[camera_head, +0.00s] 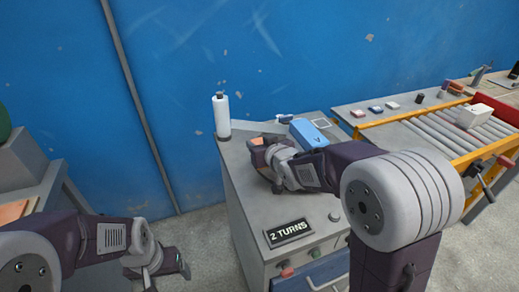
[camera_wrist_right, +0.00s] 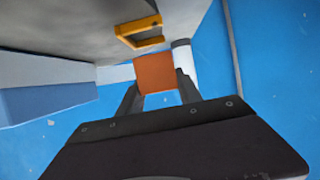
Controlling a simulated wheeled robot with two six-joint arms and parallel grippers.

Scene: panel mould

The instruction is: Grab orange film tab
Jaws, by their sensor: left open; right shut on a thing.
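The orange film tab (camera_wrist_right: 155,72) is a flat orange square in the right wrist view, between the two fingers of my right gripper (camera_wrist_right: 158,88). My right gripper is shut on it. In the head view my right gripper (camera_head: 259,150) is over the back left part of the grey cabinet top (camera_head: 245,185), with a small orange patch at its tips. The contact between the fingers and the tab is partly hidden there. My left gripper (camera_head: 180,263) is open and empty, low in front of the cabinet's left side.
A blue box (camera_head: 309,134) lies behind my right wrist. A "2 TURNS" sign (camera_head: 289,232) is near the front edge. A yellow-orange frame (camera_wrist_right: 140,32) shows beyond the tab. A roller conveyor (camera_head: 445,130) is at right.

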